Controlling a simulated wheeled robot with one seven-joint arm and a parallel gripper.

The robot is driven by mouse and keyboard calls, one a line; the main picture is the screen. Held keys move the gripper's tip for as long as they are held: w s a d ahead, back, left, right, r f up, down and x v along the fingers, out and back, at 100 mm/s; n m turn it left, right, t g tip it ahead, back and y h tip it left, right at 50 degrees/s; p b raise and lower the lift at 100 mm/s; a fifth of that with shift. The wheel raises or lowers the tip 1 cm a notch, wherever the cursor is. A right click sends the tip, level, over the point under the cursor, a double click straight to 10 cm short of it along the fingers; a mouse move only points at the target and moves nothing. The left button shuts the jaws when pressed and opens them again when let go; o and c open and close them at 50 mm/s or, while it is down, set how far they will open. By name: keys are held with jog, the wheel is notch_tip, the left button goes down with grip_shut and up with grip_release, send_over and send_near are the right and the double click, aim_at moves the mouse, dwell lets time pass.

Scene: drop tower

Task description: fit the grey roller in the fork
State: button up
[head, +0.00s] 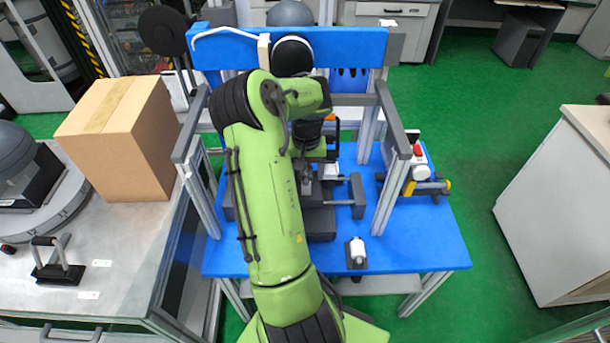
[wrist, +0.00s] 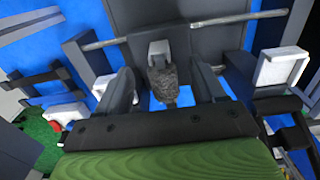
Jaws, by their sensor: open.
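My gripper (wrist: 164,72) is open, pointing at the machine's dark grey middle, its two dark fingers apart. Between them is a dark grey, rough-textured piece (wrist: 163,86), against a light grey block (wrist: 158,49). It may be the grey roller, but I cannot tell, nor whether a finger touches it. In the head view my arm covers most of the gripper and the spot it faces. No fork can be made out for certain.
A blue table (head: 425,245) carries the frame with grey posts (head: 392,190). A small white cylinder on a dark base (head: 357,252) stands at its front. A cardboard box (head: 125,140) and a dark stand with a grey bar (head: 58,265) are on the left bench.

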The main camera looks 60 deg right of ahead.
notch_tip(320, 180, up, 13)
jog(key=p, duration=0.4)
jog(key=shift+w, duration=0.1)
